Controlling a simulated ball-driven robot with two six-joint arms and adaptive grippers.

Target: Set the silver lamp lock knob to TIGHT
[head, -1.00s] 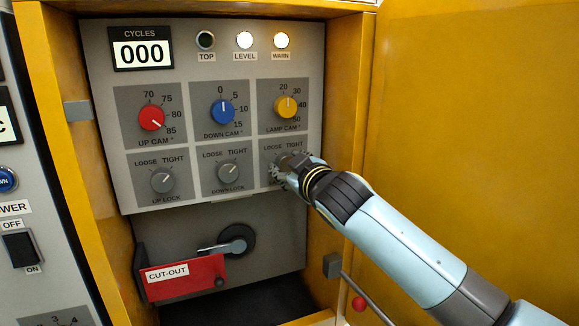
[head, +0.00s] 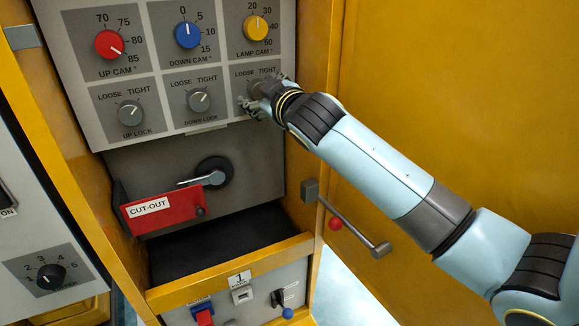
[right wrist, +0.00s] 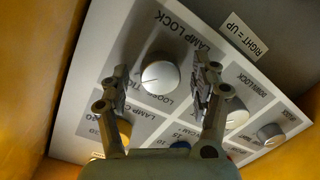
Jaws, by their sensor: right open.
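The silver lamp lock knob (right wrist: 160,76) shows in the right wrist view, under the LAMP LOCK label (right wrist: 184,31), with LOOSE and part of TIGHT printed by it. I cannot tell surely where its pointer stands. My right gripper (right wrist: 162,74) is open, with one finger on each side of the knob and visible gaps between. In the head view my right gripper (head: 260,96) covers most of the lamp lock knob on the grey panel. My left gripper is not in view.
The down lock knob (head: 199,100) and up lock knob (head: 130,113) sit left of the gripper. The yellow lamp cam knob (head: 256,28) is just above. A yellow door (head: 450,110) stands right.

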